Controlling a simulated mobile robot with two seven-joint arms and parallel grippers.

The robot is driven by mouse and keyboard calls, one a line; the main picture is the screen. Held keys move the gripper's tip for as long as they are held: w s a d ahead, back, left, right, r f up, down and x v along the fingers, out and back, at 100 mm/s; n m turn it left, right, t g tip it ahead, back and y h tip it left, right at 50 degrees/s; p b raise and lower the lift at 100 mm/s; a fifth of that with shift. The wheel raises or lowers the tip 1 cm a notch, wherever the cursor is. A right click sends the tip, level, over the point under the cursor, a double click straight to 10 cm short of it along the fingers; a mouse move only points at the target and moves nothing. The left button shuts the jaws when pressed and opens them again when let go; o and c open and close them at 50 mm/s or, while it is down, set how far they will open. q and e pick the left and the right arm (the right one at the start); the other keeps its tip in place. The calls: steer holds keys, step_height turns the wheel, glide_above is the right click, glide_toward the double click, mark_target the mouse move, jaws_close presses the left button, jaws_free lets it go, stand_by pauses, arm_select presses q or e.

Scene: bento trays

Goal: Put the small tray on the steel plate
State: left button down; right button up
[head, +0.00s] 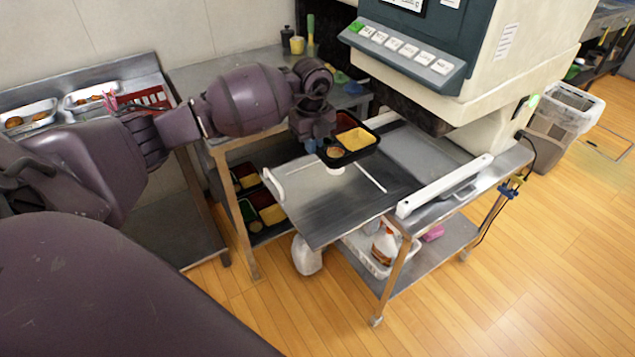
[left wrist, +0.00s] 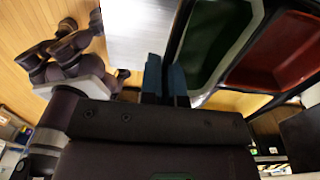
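The small tray (head: 372,151) is black with coloured compartments; yellow and red ones show in the head view. My left gripper (head: 318,145) is at its left end in the head view. In the left wrist view, the blue fingertips (left wrist: 166,82) are close together at the rim of the tray (left wrist: 254,52), whose green and red compartments show. The gripper looks shut on this rim. The tray is over the back part of the steel plate (head: 335,212), apparently held above it; the exact gap cannot be told. My right gripper is not seen.
The plate has a white handle (head: 273,186) at its left and a white bar (head: 445,185) at its right. A large machine (head: 480,50) overhangs the back right. More trays (head: 262,212) are on a lower shelf at left. The plate's front is clear.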

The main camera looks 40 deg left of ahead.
arm_select(q)
glide_above(314, 191)
step_height(314, 191, down, 6)
steer(key=shift+f+b, duration=0.55)
steer(key=shift+f, duration=0.25)
step_height(314, 191, down, 5)
steer(key=shift+s+r+b, duration=0.1)
steer(key=shift+b, duration=0.45)
steer(key=shift+f, duration=0.2)
steer(key=c, duration=1.3)
jaws_free()
steer(key=shift+c, duration=0.2)
